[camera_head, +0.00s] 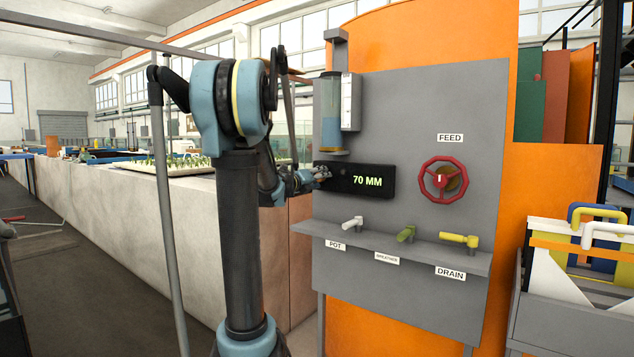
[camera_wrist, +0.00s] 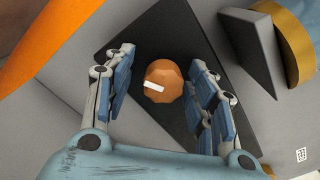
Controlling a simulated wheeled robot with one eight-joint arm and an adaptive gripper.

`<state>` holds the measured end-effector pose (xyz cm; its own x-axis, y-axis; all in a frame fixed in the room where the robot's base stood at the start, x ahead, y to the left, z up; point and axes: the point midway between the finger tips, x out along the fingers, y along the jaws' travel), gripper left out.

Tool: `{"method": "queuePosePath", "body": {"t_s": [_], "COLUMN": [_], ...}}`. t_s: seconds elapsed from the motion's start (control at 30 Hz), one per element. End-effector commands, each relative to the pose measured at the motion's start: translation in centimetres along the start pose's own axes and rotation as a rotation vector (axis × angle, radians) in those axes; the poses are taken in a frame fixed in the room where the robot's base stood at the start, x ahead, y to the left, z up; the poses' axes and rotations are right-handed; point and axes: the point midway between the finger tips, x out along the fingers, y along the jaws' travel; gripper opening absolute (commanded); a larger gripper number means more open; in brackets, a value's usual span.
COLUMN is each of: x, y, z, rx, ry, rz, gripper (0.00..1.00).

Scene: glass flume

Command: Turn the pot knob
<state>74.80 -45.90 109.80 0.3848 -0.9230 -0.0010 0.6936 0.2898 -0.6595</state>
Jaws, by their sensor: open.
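A copper-orange faceted knob (camera_wrist: 163,80) with a white pointer mark sits on a dark panel (camera_wrist: 165,38) in the wrist view. My gripper (camera_wrist: 161,62) is open, with its blue-padded fingers on either side of the knob and visible gaps between. A white lever (camera_head: 352,222) stands above a label reading POT (camera_head: 335,245).
A red FEED handwheel (camera_head: 443,180) is at the right. A blue-filled cylinder (camera_head: 330,112) hangs above the display.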

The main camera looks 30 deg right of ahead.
Motion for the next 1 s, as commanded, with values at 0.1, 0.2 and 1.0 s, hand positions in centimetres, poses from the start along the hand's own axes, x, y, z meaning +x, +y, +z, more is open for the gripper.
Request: {"method": "queuePosePath", "body": {"t_s": [0.1, 0.2, 1.0], "x": [-0.1, -0.8, -11.7], "y": [0.0, 0.0, 0.2], "z": [0.0, 0.0, 0.0], "rx": [0.000, 0.000, -0.001], "ry": [0.000, 0.000, 0.000], "rz": [-0.001, 0.000, 0.000], "gripper": [0.51, 0.51, 0.51]}}
